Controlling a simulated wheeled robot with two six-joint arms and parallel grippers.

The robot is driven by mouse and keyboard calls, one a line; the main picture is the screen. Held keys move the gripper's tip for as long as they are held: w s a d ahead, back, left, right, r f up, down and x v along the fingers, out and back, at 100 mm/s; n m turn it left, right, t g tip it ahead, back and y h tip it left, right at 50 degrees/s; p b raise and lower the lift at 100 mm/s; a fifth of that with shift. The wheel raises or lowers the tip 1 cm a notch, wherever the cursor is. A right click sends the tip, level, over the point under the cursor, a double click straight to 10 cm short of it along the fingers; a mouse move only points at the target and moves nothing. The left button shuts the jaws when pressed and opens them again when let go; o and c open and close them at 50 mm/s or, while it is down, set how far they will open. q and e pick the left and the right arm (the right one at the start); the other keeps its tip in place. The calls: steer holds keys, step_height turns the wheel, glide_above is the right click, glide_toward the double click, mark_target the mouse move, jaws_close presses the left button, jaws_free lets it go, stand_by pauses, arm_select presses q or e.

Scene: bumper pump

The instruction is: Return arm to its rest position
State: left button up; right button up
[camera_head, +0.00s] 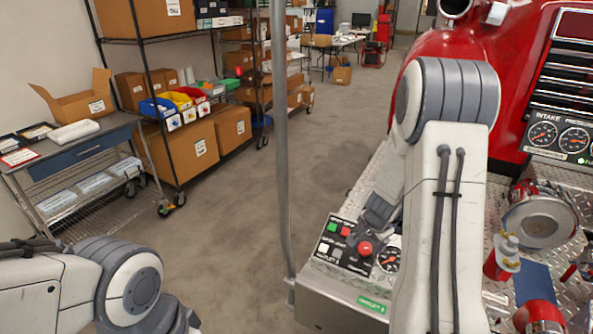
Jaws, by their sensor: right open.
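My right arm (445,200) reaches forward over the tread-plate bumper of the red truck, and its upper links fill the centre right of the view. My right gripper (371,228) is small and partly hidden behind the arm. It is open, above or beside the control panel (326,250) with its red knob (365,248); I cannot tell whether it touches anything. My left arm (95,285) comes in at the bottom left, bent at a grey joint. Its gripper is out of view.
A grey upright pole (282,150) stands left of the bumper. A cart (85,150) and shelving with boxes (190,150) line the left wall. Gauges (573,138), a round metal cap (540,218) and a red bottle (502,260) are at right. The concrete floor between is clear.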

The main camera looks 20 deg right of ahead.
steer(key=shift+a, duration=0.1)
steer(key=s+a+r+n+y, duration=0.1)
steer(key=a+r+n+y, duration=0.2)
steer(key=a, duration=0.6)
steer(key=s+a+r+n+g, duration=0.1)
steer(key=a+r+n, duration=0.3)
steer(key=a, duration=0.5)
steer(key=s+a+r+n+y, duration=0.2)
steer(key=a+n, duration=0.2)
steer(key=a, duration=0.5)
steer(key=s+a+r+n+g, duration=0.1)
steer(key=s+a+n, duration=0.1)
steer(key=s+n, duration=0.2)
steer(key=s+a+r+n+g, duration=0.1)
steer(key=s+a+n, duration=0.2)
steer(key=s, duration=0.6)
steer(key=s+a+r+n+g+h, duration=0.1)
steer(key=s+a+r+n, duration=0.1)
steer(key=s+n, duration=0.3)
steer(key=shift+s+a, duration=0.65)
steer(key=shift+s, duration=0.15)
steer(key=shift+r, duration=0.1)
